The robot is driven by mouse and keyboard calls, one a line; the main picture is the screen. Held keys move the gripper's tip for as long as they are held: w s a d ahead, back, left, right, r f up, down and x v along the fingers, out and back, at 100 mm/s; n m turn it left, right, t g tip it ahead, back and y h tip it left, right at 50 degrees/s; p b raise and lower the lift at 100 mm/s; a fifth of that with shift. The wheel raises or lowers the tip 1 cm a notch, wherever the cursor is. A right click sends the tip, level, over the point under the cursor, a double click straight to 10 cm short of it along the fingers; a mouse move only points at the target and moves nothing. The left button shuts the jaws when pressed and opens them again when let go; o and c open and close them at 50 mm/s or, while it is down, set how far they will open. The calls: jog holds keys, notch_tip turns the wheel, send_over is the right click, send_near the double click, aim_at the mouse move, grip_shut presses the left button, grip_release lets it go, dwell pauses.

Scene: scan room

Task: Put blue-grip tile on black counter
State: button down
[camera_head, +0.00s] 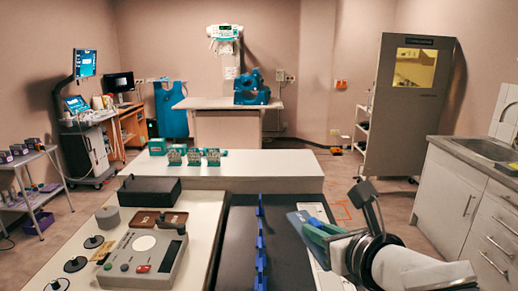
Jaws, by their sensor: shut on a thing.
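The black counter (236,240) is the long dark surface in the lower middle of the head view. A row of several upright blue grips (260,240) runs along it from front to back. The tile is tilted and lies near the counter's right edge in the picture. My fingers and wrist hide part of it. I cannot tell its height above the surface.
A white table (270,165) behind carries several green-based items (193,157). A sink cabinet (455,195) stands at the right.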

dwell(0.4)
jog(key=w+a+f+n+g+y, duration=0.25)
jog(key=a+f, duration=0.25)
jog(key=a, duration=0.4)
jog(key=w+a+f+n+g+y, duration=0.25)
jog(key=a+f+n, duration=0.2)
jog(key=a, duration=0.45)
jog(key=w+a+f+n+g+y, duration=0.25)
jog(key=a+f, duration=0.25)
jog(key=a, duration=0.4)
jog(key=s+a+f+n+g, duration=0.1)
jog(key=s+a+f, duration=0.3)
jog(key=a+f, duration=0.2)
jog(key=s+a+f+n+g+y, duration=0.1)
jog(key=s+a+f+n+g, duration=0.1)
jog(key=s+a+f, duration=0.2)
jog(key=s+a+f+n+g+y, duration=0.1)
jog(key=s+a+f, duration=0.3)
jog(key=a+f, duration=0.5)
jog(key=shift+s+a+f+n+g, duration=0.1)
jog(key=shift+a+f+n+g, duration=0.1)
jog(key=shift+a, duration=1)
jog(key=shift+w+a+f+n+g, duration=0.15)
jog(key=shift+a+g, duration=0.1)
jog(key=shift+a, duration=0.95)
jog(key=shift+s+a+f+n+g, duration=0.1)
jog(key=shift+s+a+n+g, duration=0.1)
jog(key=shift+a, duration=1)
jog(key=f, duration=0.4)
jog(key=shift+a, duration=0.2)
